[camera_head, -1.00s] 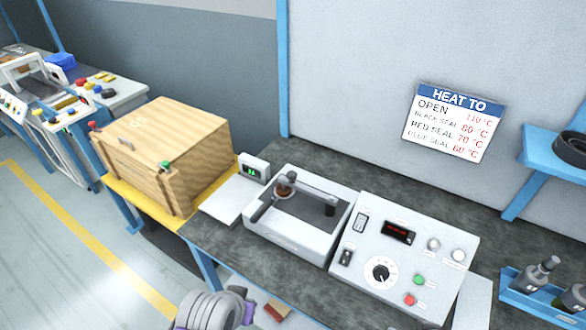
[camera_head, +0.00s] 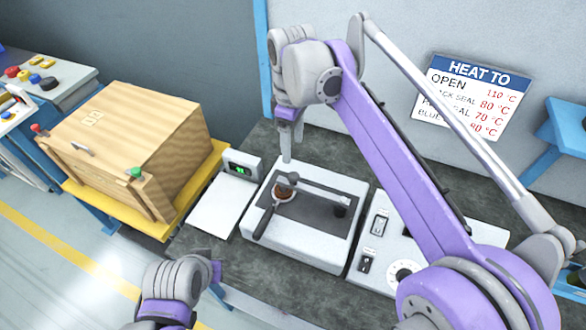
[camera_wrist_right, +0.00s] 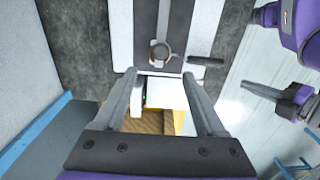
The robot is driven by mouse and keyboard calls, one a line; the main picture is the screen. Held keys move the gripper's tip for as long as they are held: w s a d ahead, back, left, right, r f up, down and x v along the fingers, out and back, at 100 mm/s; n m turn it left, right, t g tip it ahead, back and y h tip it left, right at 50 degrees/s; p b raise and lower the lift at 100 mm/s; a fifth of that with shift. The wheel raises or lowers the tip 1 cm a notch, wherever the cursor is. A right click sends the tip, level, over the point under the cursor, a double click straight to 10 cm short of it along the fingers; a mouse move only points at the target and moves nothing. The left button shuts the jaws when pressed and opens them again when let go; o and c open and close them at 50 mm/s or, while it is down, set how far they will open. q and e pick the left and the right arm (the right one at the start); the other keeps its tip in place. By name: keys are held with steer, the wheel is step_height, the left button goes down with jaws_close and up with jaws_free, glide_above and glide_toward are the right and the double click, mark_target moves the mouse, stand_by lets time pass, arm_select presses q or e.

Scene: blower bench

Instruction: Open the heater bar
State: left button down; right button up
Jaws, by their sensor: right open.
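The heater (camera_head: 306,250) is a white box with a dark top on the bench. The heater bar (camera_head: 316,190) is a grey bar lying across its top, with a dark post at its right end. A small brown ring (camera_head: 284,194) shows at the bar's left end, with a dark handle (camera_head: 265,221) close by. The bar also shows in the right wrist view (camera_wrist_right: 163,22). My right gripper (camera_head: 287,150) is open, pointing down above the heater's back left part, apart from the bar. My left gripper (camera_head: 214,271) is at the bench's front edge; its fingers are mostly hidden.
A control box (camera_head: 370,245) stands right of the heater, partly behind my right arm. A white plate (camera_head: 218,207) and a small green display (camera_head: 240,166) are left of it. A wooden crate (camera_head: 130,140) sits on a yellow stand. A wall sign (camera_head: 470,90) hangs behind.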

mark_target(293, 175)
step_height(293, 175, down, 10)
steer(key=shift+r+b, duration=0.15)
steer(key=shift+b, duration=0.15)
jaws_close()
stand_by(0.4)
stand_by(1.0)
